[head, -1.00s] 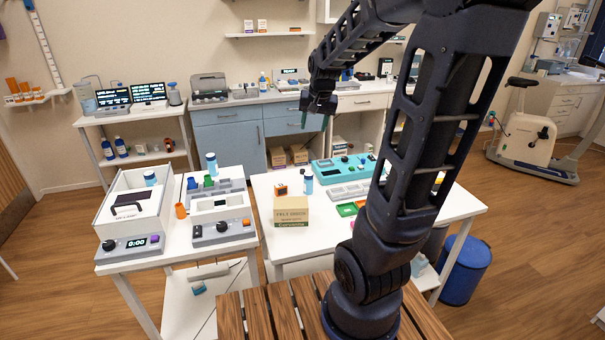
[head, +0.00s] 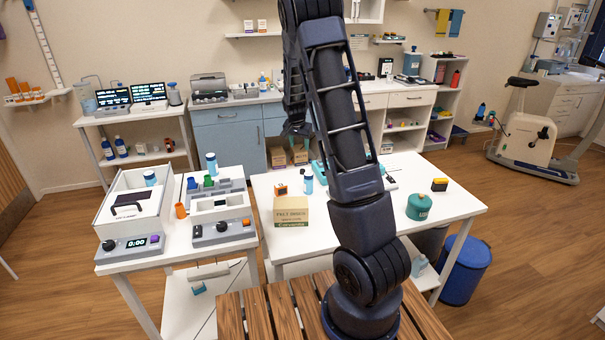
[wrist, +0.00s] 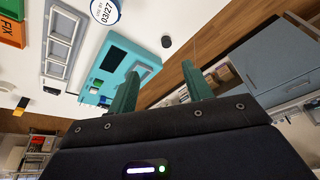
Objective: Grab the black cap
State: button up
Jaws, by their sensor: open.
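In the wrist view a small round black cap (wrist: 166,41) lies on the white table top, near the table's edge and beside the turquoise device (wrist: 120,66).
The table's right part has free room.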

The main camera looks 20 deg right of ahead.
jog(key=h, duration=0.1)
send_near(302, 170)
jog(key=f, duration=0.1)
jog(key=w+f, duration=0.1)
jog(key=f, duration=0.1)
jog(key=shift+w+d+f+m, duration=0.2)
jog(key=shift+w+m, duration=0.05)
jog(key=shift+m, duration=0.05)
jog(key=shift+d+x, duration=0.15)
jog(key=shift+x, duration=1.1)
jog(key=shift+d+x, duration=0.2)
jog(key=shift+x, duration=1.05)
jog(key=shift+s, duration=0.2)
jog(key=c, duration=1.1)
